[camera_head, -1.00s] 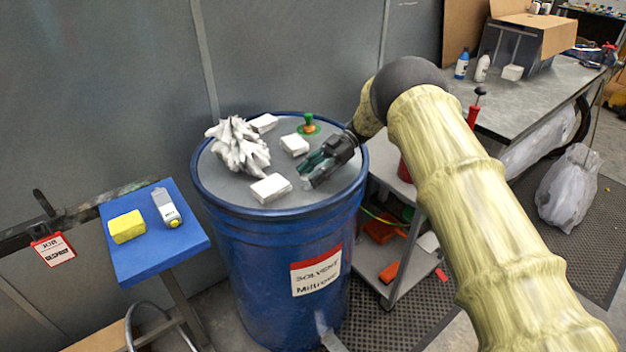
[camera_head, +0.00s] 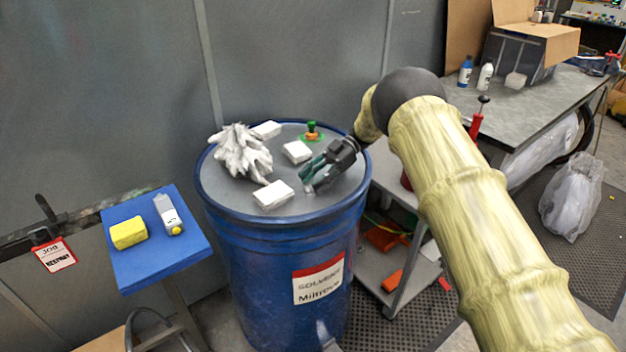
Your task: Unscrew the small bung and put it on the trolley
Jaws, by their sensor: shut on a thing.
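My gripper (camera_head: 309,181) is low over the right part of the blue drum's grey lid (camera_head: 235,192), its dark fingers pointing down and left. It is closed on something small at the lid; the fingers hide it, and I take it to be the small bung. I cannot tell whether it is clear of the lid.
White blocks (camera_head: 273,195) and a crumpled white glove (camera_head: 240,152) lie on the lid close to my gripper. A blue stand (camera_head: 150,262) at left holds a yellow block (camera_head: 128,233) and a grey-white device (camera_head: 168,214). A workbench (camera_head: 520,105) stands at the back right.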

